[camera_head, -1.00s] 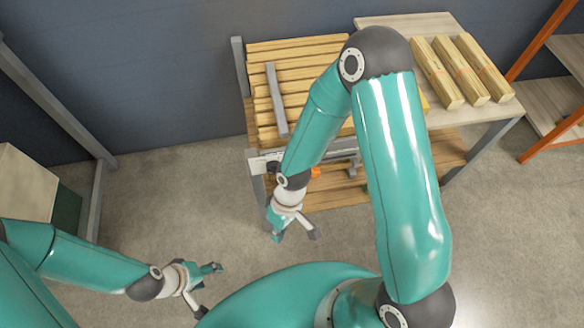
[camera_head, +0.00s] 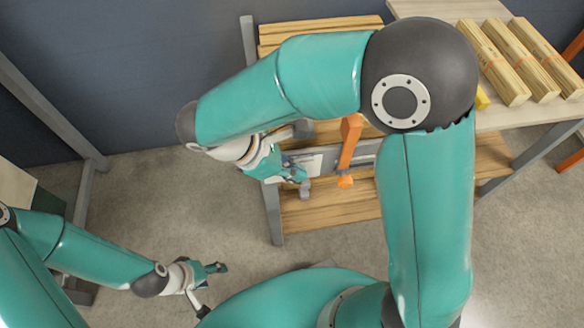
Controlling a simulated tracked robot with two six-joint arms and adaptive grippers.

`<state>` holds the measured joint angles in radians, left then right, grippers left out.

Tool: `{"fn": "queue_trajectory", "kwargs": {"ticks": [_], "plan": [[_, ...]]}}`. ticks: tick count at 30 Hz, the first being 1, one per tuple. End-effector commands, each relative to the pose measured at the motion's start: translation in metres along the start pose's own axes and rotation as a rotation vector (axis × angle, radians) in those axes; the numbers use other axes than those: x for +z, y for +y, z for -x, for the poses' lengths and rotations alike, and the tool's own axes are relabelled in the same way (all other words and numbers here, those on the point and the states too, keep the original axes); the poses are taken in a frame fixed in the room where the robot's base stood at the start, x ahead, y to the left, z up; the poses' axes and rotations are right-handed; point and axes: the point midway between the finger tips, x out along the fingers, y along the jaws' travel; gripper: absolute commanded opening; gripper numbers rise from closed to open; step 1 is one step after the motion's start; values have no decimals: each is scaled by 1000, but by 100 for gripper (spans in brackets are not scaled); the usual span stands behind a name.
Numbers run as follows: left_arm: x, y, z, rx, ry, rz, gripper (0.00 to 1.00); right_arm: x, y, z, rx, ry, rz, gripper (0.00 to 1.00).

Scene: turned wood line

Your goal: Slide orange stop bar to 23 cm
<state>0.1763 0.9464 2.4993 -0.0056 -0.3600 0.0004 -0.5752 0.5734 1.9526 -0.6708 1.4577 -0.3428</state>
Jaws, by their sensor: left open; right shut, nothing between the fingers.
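The orange stop bar (camera_head: 350,142) stands across a grey rail (camera_head: 366,152) at the front of the wooden rack bench, with an orange knob at its near end. Its far end is hidden behind my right arm. My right gripper (camera_head: 301,173) is shut and empty, just left of the bar, over the rail's left part. A small gap shows between them in the picture; I cannot tell its depth. A pale scale strip is partly covered, and its marks are too small to read. My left gripper (camera_head: 211,289) is open and empty at lower left, over the floor, far from the bar.
Pale wooden blanks (camera_head: 518,62) lie on a side table at upper right. A lower wooden shelf (camera_head: 330,211) sits below the rail. The floor (camera_head: 180,210) left of the bench is clear. My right arm hides much of the rack.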

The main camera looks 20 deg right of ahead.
Motion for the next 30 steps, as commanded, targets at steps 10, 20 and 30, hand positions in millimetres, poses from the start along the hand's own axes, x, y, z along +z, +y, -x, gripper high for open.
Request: {"fn": "queue_trajectory", "kwargs": {"ticks": [10,20,30], "plan": [[0,-8,-23,0,0,0,59,0,0,-71,-1,0,2,0],[0,-10,-29,0,0,0,59,21,0,-94,0,2,3,0],[0,-10,-29,0,0,0,59,22,0,-95,1,2,5,0]]}}
